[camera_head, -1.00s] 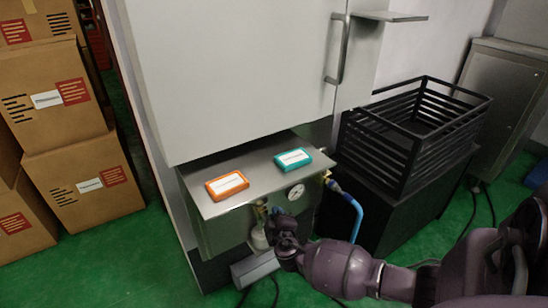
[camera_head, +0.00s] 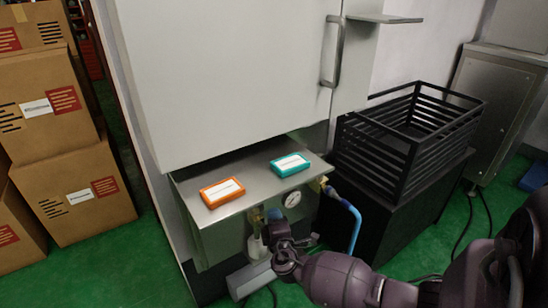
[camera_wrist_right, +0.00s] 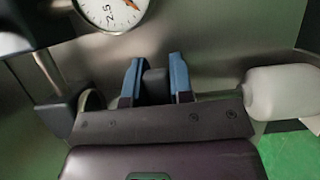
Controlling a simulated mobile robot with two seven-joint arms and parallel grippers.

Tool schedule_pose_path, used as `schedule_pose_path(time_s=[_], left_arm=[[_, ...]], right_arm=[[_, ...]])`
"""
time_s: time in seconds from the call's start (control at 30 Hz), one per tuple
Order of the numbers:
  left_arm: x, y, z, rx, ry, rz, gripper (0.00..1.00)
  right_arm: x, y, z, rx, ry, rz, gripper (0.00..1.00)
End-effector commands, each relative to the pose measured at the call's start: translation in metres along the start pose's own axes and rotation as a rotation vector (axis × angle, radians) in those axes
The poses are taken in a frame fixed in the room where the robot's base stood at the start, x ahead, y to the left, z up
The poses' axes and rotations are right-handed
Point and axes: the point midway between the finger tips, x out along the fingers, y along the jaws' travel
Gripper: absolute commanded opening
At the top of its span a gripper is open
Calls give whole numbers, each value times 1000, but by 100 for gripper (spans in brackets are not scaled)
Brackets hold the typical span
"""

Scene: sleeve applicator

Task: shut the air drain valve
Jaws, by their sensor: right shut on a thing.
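The air unit sits under the grey cabinet, with a round pressure gauge (camera_head: 292,199) and a white bowl (camera_head: 257,246) below a brass fitting. My right gripper (camera_head: 274,216) is in front of it, between gauge and bowl. In the right wrist view, the two blue fingers of my right gripper (camera_wrist_right: 156,82) are shut on a dark block (camera_wrist_right: 156,88), which appears to be the air drain valve's handle. The gauge (camera_wrist_right: 112,10) is at upper left there and the white bowl (camera_wrist_right: 283,92) at right. The gripper hides the valve in the head view. My left gripper is not in view.
A steel shelf (camera_head: 255,180) above the valve carries an orange box (camera_head: 222,192) and a teal box (camera_head: 290,165). A blue hose (camera_head: 355,225) hangs right of the gauge. A black crate (camera_head: 410,140) stands at right, cartons (camera_head: 75,190) at left.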

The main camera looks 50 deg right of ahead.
Motion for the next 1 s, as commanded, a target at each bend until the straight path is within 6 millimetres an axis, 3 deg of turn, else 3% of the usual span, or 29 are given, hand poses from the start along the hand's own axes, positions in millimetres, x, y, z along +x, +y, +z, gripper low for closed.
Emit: schedule_pose_path(time_s=[0.3, 0.33, 0.5, 0.83, 1.0], left_arm=[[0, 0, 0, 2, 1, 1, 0], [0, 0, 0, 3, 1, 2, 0], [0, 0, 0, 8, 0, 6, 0], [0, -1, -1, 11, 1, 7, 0], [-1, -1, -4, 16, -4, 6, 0]], right_arm=[[0, 0, 0, -7, 0, 2, 0], [0, 0, 0, -7, 0, 2, 25], [0, 0, 0, -5, 0, 2, 47], [-4, 1, 0, -2, 0, 1, 47], [-24, 2, 0, 0, 0, 1, 47]])
